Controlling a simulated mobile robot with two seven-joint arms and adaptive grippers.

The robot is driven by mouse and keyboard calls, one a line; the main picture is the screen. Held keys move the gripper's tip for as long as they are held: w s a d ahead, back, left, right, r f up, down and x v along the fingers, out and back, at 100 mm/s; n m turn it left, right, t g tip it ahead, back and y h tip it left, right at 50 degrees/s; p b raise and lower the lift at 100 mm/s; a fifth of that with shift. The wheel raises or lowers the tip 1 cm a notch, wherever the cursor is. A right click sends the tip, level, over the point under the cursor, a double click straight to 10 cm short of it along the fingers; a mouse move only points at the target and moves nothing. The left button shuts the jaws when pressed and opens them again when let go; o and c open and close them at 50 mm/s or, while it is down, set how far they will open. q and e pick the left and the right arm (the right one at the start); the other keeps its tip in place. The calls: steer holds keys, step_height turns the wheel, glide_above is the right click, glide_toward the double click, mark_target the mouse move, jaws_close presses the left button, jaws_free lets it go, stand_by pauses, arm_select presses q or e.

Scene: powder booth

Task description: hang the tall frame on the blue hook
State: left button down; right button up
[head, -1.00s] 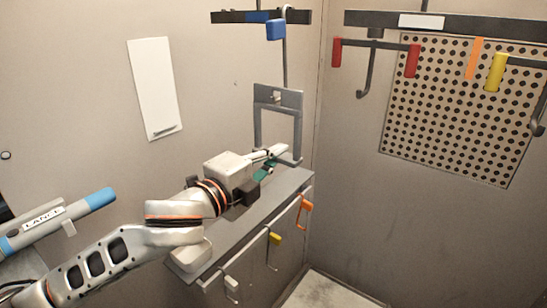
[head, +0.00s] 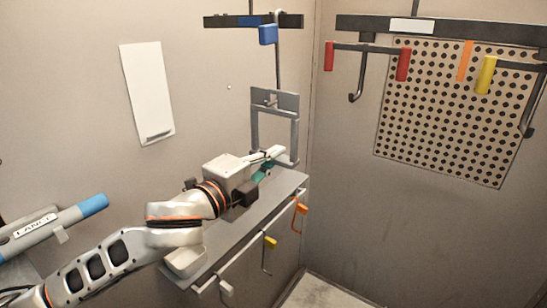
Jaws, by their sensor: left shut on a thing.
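The tall frame (head: 255,129), a grey upright rectangle with a plate across its top, stands upright above the bench's far end. The blue hook (head: 268,35) hangs from the dark rail, with a blue tag and a long grey rod. The rod's lower end meets the frame's top plate near its opening. I cannot tell whether it passes through. My left gripper (head: 270,163) is shut on the lower left part of the frame; the exact contact is small and partly hidden. My right gripper is not in view.
A grey bench (head: 237,232) lies under the left arm, with white, yellow and orange hooks on its front. A red-tagged hook (head: 403,65) and a yellow-tagged hook (head: 486,75) hang at right before a perforated panel (head: 440,125). A lance (head: 45,228) lies at left.

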arm_select(q)
steer(key=shift+f, duration=0.55)
stand_by(0.4)
steer(key=c, duration=2.1)
jaws_free()
steer(key=shift+f, duration=0.1)
